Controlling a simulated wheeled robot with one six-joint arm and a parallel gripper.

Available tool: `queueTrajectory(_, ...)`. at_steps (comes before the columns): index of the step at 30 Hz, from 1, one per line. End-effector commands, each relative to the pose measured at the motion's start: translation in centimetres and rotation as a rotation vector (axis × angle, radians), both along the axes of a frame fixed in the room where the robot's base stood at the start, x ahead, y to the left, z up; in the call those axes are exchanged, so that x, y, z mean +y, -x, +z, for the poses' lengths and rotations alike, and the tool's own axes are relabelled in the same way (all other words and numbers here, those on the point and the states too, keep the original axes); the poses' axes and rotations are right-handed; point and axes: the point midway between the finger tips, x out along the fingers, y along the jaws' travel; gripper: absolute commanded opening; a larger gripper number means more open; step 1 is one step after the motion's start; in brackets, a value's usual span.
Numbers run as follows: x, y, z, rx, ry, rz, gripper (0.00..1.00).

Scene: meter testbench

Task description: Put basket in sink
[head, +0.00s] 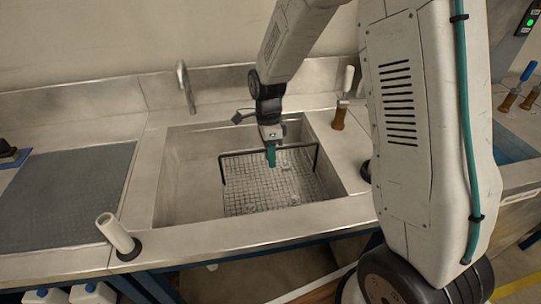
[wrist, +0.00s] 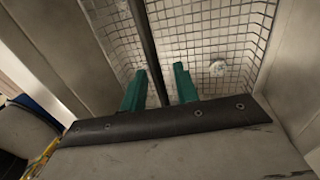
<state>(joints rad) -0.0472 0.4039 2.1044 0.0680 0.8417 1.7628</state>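The basket (head: 240,196) is a wire mesh tray with a black handle, inside the metal sink (head: 185,190). It looks low in the basin, but I cannot tell whether it rests on the bottom. My gripper (head: 271,158), with teal fingers, is over the basket at the handle's top bar. In the wrist view the black handle bar (wrist: 147,45) runs between the two teal fingers (wrist: 160,74), with a visible gap to the right finger. The gripper looks open around the bar. The basket mesh (wrist: 195,30) lies beyond the fingertips.
A faucet (head: 186,88) rises behind the sink. A white cylinder on a black base (head: 118,234) stands at the front left, beside a grey mat (head: 65,195). A brown-based bottle-like item (head: 340,115) stands right of the sink. Small pale items (head: 288,168) lie in the basket.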

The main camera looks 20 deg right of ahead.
Motion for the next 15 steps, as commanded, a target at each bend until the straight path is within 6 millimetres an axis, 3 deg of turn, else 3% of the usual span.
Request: queueTrajectory(15, -0.4, -2.1, 9.5, -0.004, 0.000, 0.000, 0.30)
